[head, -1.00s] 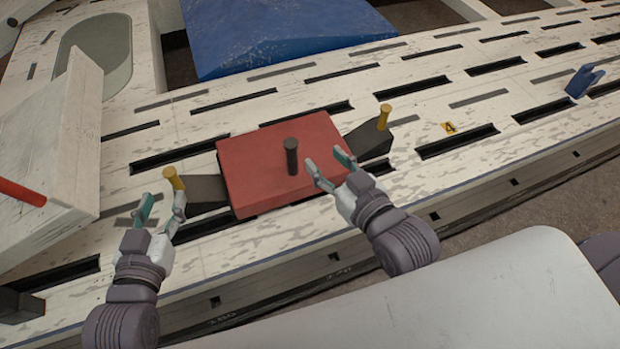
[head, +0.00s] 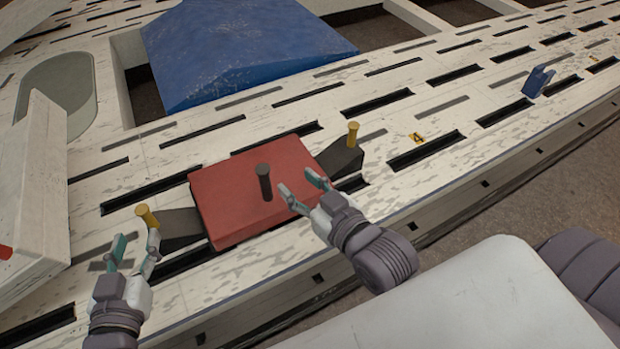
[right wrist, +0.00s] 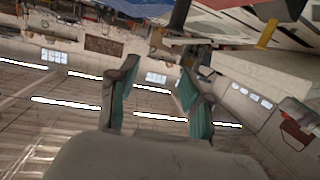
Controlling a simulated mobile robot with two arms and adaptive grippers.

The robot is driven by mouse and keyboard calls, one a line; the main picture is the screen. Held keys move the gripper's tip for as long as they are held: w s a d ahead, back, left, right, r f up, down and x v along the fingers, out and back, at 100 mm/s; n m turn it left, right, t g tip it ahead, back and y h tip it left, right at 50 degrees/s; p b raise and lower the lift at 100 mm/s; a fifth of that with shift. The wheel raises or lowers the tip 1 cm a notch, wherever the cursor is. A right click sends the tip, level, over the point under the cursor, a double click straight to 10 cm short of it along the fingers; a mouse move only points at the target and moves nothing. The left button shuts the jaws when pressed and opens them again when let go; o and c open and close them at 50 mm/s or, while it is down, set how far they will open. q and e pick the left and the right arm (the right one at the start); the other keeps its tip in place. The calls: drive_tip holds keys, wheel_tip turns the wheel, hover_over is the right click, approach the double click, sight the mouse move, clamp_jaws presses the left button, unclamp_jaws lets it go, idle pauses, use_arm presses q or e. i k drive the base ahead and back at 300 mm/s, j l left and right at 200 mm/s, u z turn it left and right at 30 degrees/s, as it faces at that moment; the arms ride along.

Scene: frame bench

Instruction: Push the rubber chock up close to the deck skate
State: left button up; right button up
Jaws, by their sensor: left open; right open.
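A red slab with a short black post, which I take to be the deck skate (head: 233,212), lies on the slotted white bench. Dark wedges with yellow pegs, which look like rubber chocks, sit at its left (head: 182,226) and right (head: 341,157) sides. Both appear against or very near the slab; exact contact is unclear. My left gripper (head: 135,245) is open and empty, just in front of the left wedge's peg. My right gripper (head: 300,184) is open and empty, by the slab's right part, right of the post. Its open fingers also show in the right wrist view (right wrist: 157,90).
A pale angled block (head: 38,190) stands at the left. A blue sheet-like piece (head: 240,55) lies behind, over the frame openings. A small blue bracket (head: 538,80) and a yellow "4" marker (head: 416,137) are on the right, where the bench is mostly clear.

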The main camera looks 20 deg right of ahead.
sight(343, 158)
drive_tip(key=l+u, duration=0.2)
drive_tip(key=l, duration=0.25)
drive_tip(key=l+u, duration=0.2)
drive_tip(key=l, duration=0.3)
drive_tip(key=l+u, duration=0.2)
drive_tip(key=l, duration=0.25)
drive_tip(key=k+l+u, duration=0.2)
drive_tip(key=l, duration=0.25)
drive_tip(key=l+u, duration=0.2)
drive_tip(key=l, duration=0.25)
drive_tip(key=k, duration=0.05)
